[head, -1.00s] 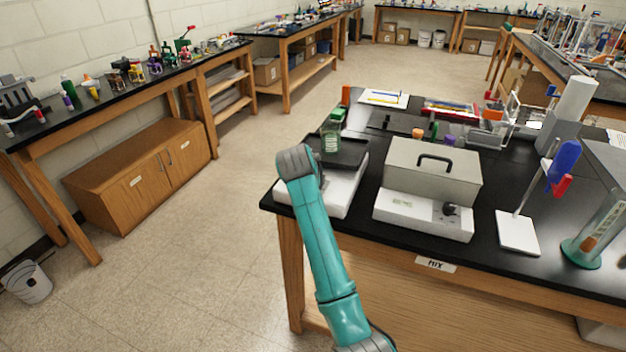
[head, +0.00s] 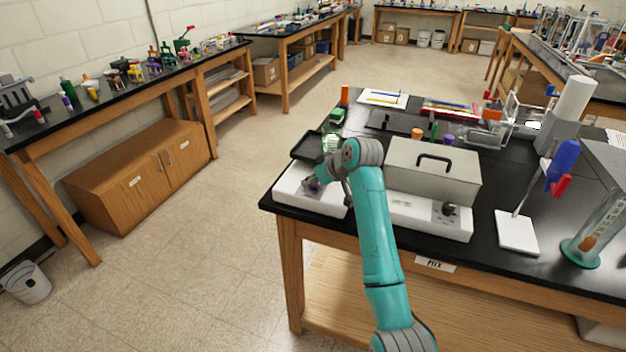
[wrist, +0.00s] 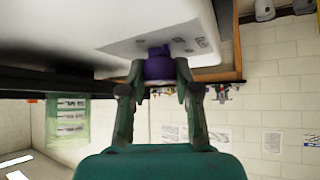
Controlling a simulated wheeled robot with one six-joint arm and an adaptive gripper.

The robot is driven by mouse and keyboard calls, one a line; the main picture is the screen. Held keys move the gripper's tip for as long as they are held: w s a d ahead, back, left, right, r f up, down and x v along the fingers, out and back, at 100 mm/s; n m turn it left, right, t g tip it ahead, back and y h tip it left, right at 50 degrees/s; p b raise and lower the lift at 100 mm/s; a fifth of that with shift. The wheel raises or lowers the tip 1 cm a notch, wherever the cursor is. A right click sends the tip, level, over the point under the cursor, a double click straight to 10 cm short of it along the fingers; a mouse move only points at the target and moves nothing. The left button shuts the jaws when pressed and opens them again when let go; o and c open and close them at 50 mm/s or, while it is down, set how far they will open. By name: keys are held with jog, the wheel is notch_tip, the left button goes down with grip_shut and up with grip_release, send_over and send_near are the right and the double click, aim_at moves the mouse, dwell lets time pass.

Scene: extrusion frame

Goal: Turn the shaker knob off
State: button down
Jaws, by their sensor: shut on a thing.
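The shaker (head: 292,190) is a white box at the near left corner of the bench, with a dark tray (head: 307,146) on top. A clear bottle with a green cap (head: 336,115) stands at the tray. The shaker knob (wrist: 158,66) is purple and sits on the shaker's white front panel, beside small printed marks too blurred to read. My gripper (head: 313,186) is at the shaker's front. In the wrist view my gripper (wrist: 160,72) has one finger on each side of the knob, shut on it. Which way the knob points cannot be told.
A grey lidded box on a white base (head: 432,172) with a black knob (head: 446,210) stands right of my arm. A white stand (head: 517,232) and a cylinder (head: 600,230) are farther right. Open floor lies left of the bench.

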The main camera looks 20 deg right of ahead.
jog(key=n+g+y, duration=0.1)
jog(key=n+y, duration=0.1)
jog(key=n, duration=0.1)
jog(key=shift+d+n+g, duration=0.1)
jog(key=shift+n+g, duration=0.3)
jog(key=shift+n+g+y, duration=1.2)
jog(key=shift+n+g, duration=0.3)
jog(key=shift+n, duration=0.7)
jog(key=c, duration=0.8)
grip_release()
jog(key=v, duration=1.2)
jog(key=shift+w, duration=0.1)
